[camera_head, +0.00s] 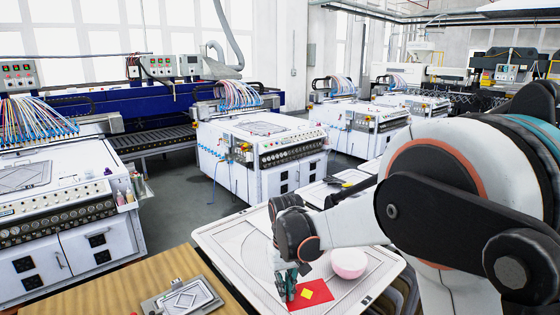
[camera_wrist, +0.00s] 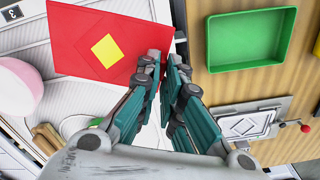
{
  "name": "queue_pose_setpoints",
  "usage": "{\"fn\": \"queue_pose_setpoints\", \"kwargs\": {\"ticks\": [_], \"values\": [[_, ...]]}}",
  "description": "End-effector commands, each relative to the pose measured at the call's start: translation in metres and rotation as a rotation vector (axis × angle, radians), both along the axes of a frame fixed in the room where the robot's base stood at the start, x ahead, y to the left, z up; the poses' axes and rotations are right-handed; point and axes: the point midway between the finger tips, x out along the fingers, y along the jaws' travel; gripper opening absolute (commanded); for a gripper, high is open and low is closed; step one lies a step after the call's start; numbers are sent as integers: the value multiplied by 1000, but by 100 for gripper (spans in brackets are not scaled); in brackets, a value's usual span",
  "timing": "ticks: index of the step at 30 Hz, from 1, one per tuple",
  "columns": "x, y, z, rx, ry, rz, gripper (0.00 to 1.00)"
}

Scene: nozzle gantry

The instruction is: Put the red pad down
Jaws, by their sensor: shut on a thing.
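The red pad (camera_head: 322,287) is a flat red sheet with a yellow diamond in its middle. It also shows in the wrist view (camera_wrist: 80,40), at the upper left. My gripper (camera_head: 290,290) reaches down at the pad's left end. In the wrist view my gripper's two teal fingers (camera_wrist: 165,64) are close together and shut on the pad's right edge. The pad is over the white table (camera_head: 225,238); I cannot tell whether it touches the surface. The fingers hide part of the pad's edge.
A pink-and-white bowl (camera_head: 348,263) stands just right of the pad. A wooden table (camera_head: 115,290) at the front left bears a metal frame plate (camera_head: 183,299). A green tray (camera_wrist: 250,40) lies on the wood in the wrist view. White machines (camera_head: 262,150) stand behind.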

Motion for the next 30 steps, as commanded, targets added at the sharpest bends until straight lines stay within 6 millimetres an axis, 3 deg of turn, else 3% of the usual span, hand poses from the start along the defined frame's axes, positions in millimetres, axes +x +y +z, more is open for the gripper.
{"fn": "queue_pose_setpoints", "kwargs": {"ticks": [1,6,9,15,18,30], "values": [[-4,-28,-11,0,0,-41,0],[-23,-100,-41,0,0,-150,0],[-36,-130,-53,0,0,-200,0],[-60,-173,-70,0,0,-274,0],[-71,-190,-77,0,0,-305,0],[-69,-186,-118,0,0,-296,0]]}}
